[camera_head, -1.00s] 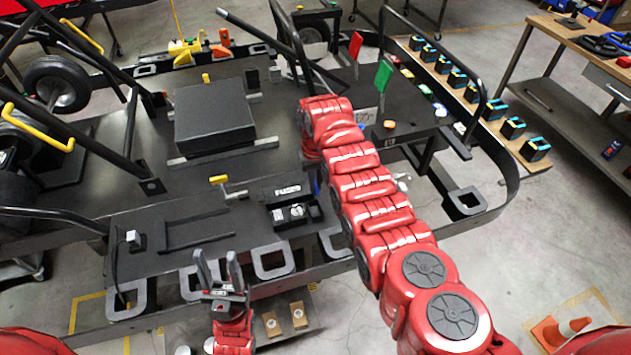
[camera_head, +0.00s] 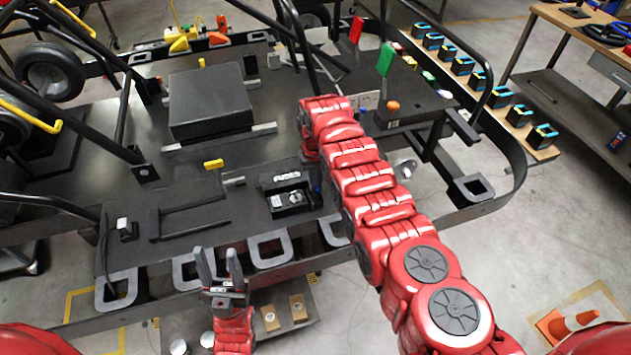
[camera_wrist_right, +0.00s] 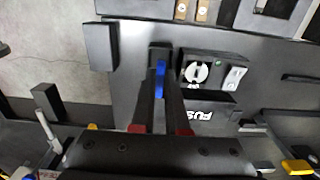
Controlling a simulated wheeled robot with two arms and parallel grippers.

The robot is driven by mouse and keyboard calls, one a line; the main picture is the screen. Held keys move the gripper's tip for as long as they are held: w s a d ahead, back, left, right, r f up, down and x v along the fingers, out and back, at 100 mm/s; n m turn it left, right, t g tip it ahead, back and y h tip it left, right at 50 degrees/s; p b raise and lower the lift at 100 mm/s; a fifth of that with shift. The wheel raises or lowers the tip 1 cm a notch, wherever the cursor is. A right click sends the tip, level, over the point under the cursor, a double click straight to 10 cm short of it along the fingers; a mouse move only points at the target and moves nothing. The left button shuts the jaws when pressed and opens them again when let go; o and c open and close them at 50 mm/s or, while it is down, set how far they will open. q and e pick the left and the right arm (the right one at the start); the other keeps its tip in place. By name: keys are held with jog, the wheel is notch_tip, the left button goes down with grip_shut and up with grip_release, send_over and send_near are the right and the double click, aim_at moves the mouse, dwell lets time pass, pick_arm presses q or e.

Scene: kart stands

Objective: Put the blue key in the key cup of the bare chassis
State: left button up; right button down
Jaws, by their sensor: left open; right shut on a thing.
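The blue key (camera_wrist_right: 160,78) is held between the fingers of my right gripper (camera_wrist_right: 160,72) in the right wrist view. A dark square block (camera_wrist_right: 160,50) lies at the fingertips; I cannot tell whether it is the key cup or whether the key touches it. The black chassis (camera_head: 95,190) fills the left and middle. My left gripper (camera_head: 219,265) is open and empty, in front of the chassis edge.
The fuse box (camera_head: 290,192) sits beside my right gripper; it also shows in the right wrist view (camera_wrist_right: 208,75). A raised black box (camera_head: 210,105) stands behind. A red flag (camera_head: 356,30) and a green flag (camera_head: 386,60) stand at right. Black bars rise around the chassis.

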jog(key=shift+f, duration=0.25)
jog(key=c, duration=0.8)
grip_release()
jog(key=shift+c, duration=0.2)
jog(key=shift+w+r+b, duration=0.1)
jog(key=shift+r+b, duration=0.2)
jog(key=shift+r, duration=0.2)
notch_tip(320, 180, up, 6)
jog(key=b, duration=0.2)
jog(key=shift+r+b, duration=0.25)
jog(key=shift+b, duration=0.15)
notch_tip(320, 180, up, 10)
jog(key=shift+b, duration=0.4)
